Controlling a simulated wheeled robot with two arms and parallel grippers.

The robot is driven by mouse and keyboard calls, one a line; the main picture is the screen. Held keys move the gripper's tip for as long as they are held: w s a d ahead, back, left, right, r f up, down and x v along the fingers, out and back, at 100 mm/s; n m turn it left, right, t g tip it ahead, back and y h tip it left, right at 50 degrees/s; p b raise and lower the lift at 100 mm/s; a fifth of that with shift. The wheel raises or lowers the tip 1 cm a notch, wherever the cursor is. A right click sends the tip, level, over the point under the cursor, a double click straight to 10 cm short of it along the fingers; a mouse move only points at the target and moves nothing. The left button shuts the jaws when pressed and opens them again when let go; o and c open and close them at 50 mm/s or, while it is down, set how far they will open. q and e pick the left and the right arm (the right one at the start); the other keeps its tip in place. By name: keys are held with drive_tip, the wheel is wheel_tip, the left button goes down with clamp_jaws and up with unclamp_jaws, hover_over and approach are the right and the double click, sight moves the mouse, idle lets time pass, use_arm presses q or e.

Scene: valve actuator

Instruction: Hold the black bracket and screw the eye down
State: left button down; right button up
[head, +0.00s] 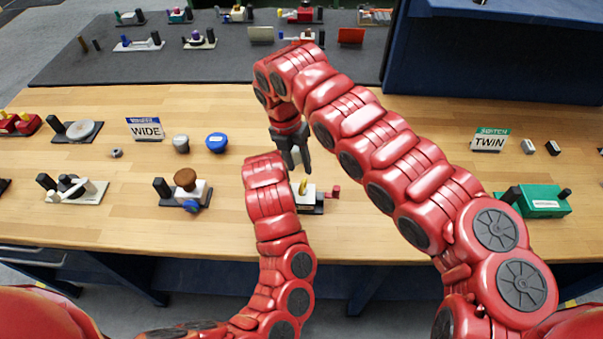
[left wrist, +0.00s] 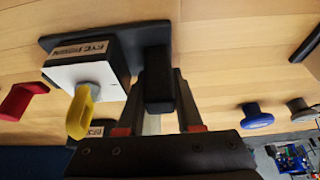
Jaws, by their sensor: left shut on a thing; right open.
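The fixture is a white block (left wrist: 85,75) on a dark base, with an eye label on its side. The yellow eye (left wrist: 80,112) stands on a grey stem out of the white face; it also shows in the head view (head: 303,186). The black bracket (left wrist: 155,60) is an upright post beside the block. My left gripper (left wrist: 158,90) is shut on this post; in the head view my left arm hides it. My right gripper (head: 298,167) is open and empty, pointing down just above the yellow eye, apart from it.
A red knob (head: 333,192) sits at the fixture's right side. To the left stand a brown-knobbed fixture (head: 186,180), a blue knob (head: 216,142) and a grey knob (head: 181,143). A green box (head: 543,201) is at the right.

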sight(303, 181)
drive_tip(key=shift+s+d+f, duration=0.1)
drive_tip(key=shift+d+f, duration=0.1)
drive_tip(key=shift+f, duration=0.9)
drive_tip(key=shift+d+f, duration=0.2)
drive_tip(key=shift+f, duration=0.85)
clamp_jaws()
